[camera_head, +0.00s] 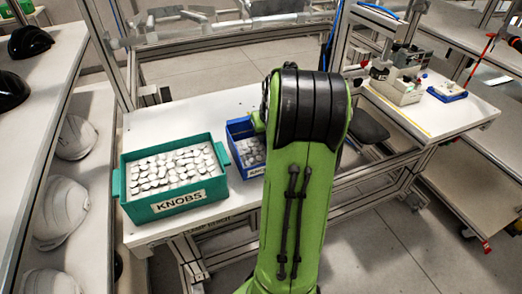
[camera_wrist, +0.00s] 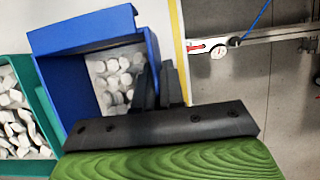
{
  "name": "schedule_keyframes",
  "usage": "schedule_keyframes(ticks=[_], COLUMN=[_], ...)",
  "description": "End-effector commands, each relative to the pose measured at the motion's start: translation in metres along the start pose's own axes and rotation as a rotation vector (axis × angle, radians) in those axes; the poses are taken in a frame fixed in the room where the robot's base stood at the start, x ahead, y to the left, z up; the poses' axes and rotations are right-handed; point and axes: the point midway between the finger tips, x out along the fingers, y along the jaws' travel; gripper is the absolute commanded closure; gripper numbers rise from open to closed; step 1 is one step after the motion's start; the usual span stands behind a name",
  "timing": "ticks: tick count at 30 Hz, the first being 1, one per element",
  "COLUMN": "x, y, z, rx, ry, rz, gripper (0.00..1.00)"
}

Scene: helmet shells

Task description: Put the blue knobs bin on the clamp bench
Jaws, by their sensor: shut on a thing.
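A blue bin (camera_head: 238,131) with pale round knobs in it stands on the white table, partly hidden behind my green arm; its label is cut off. In the wrist view the blue bin (camera_wrist: 85,34) fills the upper left. My gripper (camera_wrist: 158,82) is shut on the blue bin's side wall, one dark finger inside and one outside. In the head view my gripper is hidden by my arm. A white bench (camera_head: 440,117) at the right bears a grey-beige fixture (camera_head: 397,85), perhaps the clamp, and a small blue tray (camera_head: 447,92).
A larger green bin (camera_head: 178,209) labelled KNOBS, full of pale knobs, stands close left of the blue bin. Shelves with white helmet shells (camera_head: 62,210) are at the far left. A dark stool (camera_head: 370,127) stands between the two tables. The right bench's front is bare.

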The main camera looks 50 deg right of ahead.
Motion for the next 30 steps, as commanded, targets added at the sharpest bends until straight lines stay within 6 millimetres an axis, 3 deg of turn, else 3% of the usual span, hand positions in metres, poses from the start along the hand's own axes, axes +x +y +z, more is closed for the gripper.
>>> schedule_keyframes(ticks=[3, 5, 14, 15, 20, 30], x=[0.028, 0.035, 0.036, 0.036, 0.036, 0.028], y=[0.000, 0.000, 0.000, 0.000, 0.000, -0.001], z=[-0.012, -0.015, -0.015, -0.016, -0.015, -0.013], rx=[0.001, 0.000, 0.000, 0.000, 0.000, 0.000], ry=[0.004, 0.002, 0.001, 0.001, 0.001, -0.001], rz=[0.001, 0.001, 0.000, 0.000, 0.000, -0.001], gripper=[1.00, 1.00, 1.00, 0.90, 0.66, 0.66])
